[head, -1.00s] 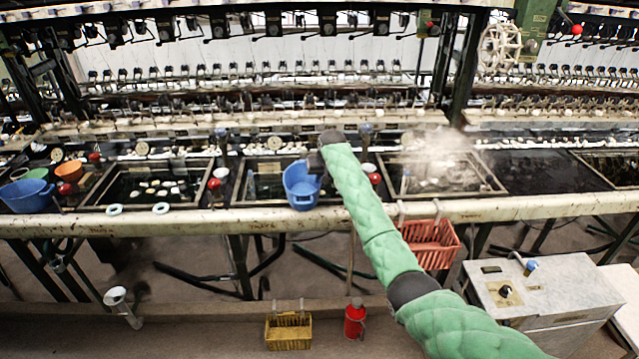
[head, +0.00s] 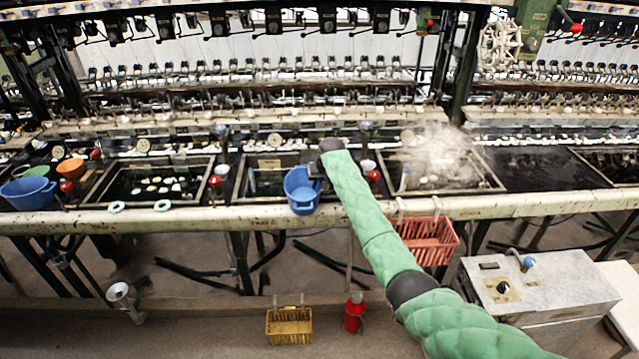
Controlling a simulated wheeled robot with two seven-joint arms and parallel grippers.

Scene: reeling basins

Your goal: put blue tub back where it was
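A blue tub (head: 301,192) is at the front edge of the middle basin, partly over the pale rail, with its open top facing up and toward me. My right gripper (head: 316,171) is at the tub's right rim and appears shut on it. The fingertips are small and partly hidden by my green-sleeved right arm. I cannot tell whether the tub's base touches the rail. A second, wider blue tub (head: 27,194) stands at the far left of the bench. My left gripper is not in view.
The pale front rail (head: 400,212) runs across the bench. A green bowl (head: 36,171) and an orange bowl (head: 68,168) are at the left. A red basket (head: 428,243) hangs below the rail.

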